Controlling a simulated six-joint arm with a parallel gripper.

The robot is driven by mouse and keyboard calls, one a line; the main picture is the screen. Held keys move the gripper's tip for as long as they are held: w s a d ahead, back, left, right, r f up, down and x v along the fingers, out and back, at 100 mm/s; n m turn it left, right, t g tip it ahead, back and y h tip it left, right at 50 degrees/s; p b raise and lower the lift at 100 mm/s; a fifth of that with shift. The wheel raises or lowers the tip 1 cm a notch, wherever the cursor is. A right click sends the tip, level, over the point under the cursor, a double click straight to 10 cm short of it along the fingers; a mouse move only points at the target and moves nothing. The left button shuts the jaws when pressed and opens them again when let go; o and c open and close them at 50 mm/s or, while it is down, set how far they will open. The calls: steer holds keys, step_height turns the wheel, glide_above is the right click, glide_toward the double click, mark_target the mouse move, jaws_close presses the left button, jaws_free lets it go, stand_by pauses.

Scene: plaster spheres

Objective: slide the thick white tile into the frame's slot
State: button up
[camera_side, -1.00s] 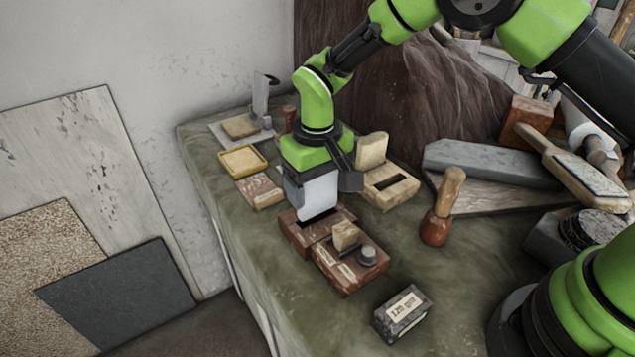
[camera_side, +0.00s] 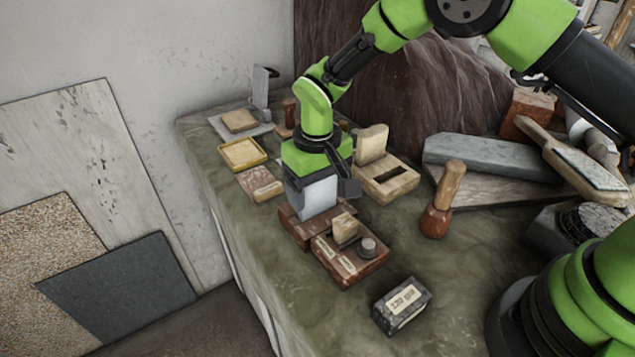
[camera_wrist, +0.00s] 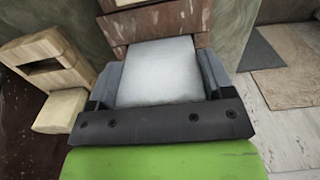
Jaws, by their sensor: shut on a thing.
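The thick white tile (camera_side: 314,195) is held upright in my gripper (camera_side: 320,182). It also shows in the wrist view (camera_wrist: 160,72), between the two grey fingers of my gripper (camera_wrist: 160,65). The reddish-brown frame (camera_side: 300,236) lies on the bench directly below the tile. In the side view the tile's lower edge meets the frame's top where the dark slot was visible. The slot's opening is now covered by the tile, and I cannot tell how deep it sits. The frame (camera_wrist: 155,25) shows beyond the tile's lower end in the wrist view.
A second reddish-brown block with a knob (camera_side: 349,260) adjoins the frame in front. A pale slotted wooden block (camera_side: 392,188) is behind right, a wooden-handled tool (camera_side: 437,222) to the right, a labelled dark block (camera_side: 401,306) front right. A yellow tray (camera_side: 242,154) is behind left.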

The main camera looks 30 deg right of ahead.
steer(key=shift+f, duration=0.6)
steer(key=o, duration=1.1)
steer(key=shift+r, duration=0.1)
steer(key=shift+r, duration=1.9)
